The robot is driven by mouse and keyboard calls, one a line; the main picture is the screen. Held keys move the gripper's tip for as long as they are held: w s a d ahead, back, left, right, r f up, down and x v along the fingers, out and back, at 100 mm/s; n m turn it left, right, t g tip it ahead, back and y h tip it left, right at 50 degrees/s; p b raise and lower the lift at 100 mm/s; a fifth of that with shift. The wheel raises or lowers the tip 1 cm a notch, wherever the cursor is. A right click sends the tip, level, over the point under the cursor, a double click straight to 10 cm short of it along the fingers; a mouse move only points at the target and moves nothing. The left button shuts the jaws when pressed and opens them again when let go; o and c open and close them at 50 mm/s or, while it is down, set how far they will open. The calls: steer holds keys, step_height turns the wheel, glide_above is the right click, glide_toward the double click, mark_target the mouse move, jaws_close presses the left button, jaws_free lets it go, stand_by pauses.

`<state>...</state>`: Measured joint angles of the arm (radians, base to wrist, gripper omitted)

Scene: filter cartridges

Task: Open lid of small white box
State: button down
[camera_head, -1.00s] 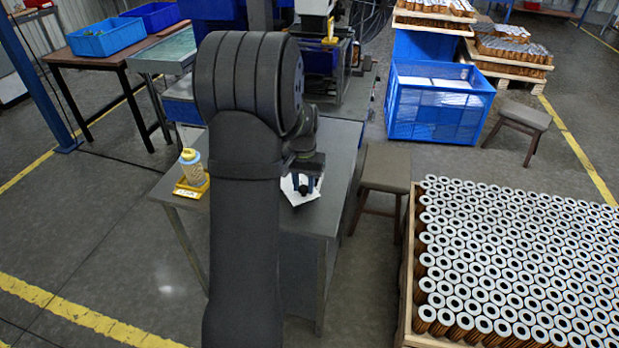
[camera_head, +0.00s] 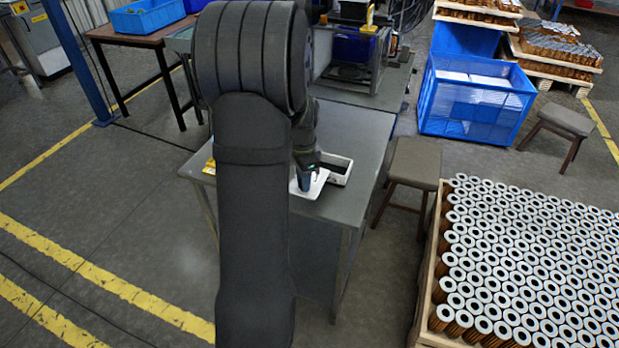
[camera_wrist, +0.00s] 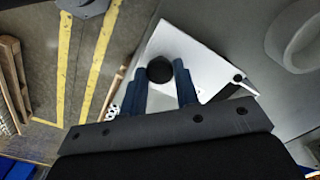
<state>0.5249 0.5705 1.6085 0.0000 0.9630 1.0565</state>
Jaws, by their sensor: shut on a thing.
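The small white box (camera_head: 345,171) stands on the grey table, and its dark inside shows, so it is uncovered at least in part. Its white lid (camera_head: 316,188) is beside it, on the near left. In the wrist view the lid (camera_wrist: 205,72) is a flat white plate with a dark round knob (camera_wrist: 160,70). My gripper (camera_wrist: 159,74) has its two blue fingers on either side of this knob and is shut on it. In the head view my gripper (camera_head: 305,180) is over the lid; I cannot tell how high the lid is held.
My arm hides part of the grey table (camera_head: 352,128). A yellow item (camera_head: 209,166) shows at the table's left edge. A stool (camera_head: 415,163) stands right of the table, and a crate of filter cartridges (camera_head: 437,240) is farther right. A blue crate (camera_head: 474,105) stands behind.

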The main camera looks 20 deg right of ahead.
steer(key=shift+w+a, duration=0.15)
steer(key=shift+a, duration=0.05)
stand_by(0.4)
steer(key=c, duration=1.1)
jaws_free()
steer(key=shift+r, duration=0.1)
step_height(320, 180, up, 17)
step_height(320, 180, down, 17)
steer(key=shift+f, duration=0.15)
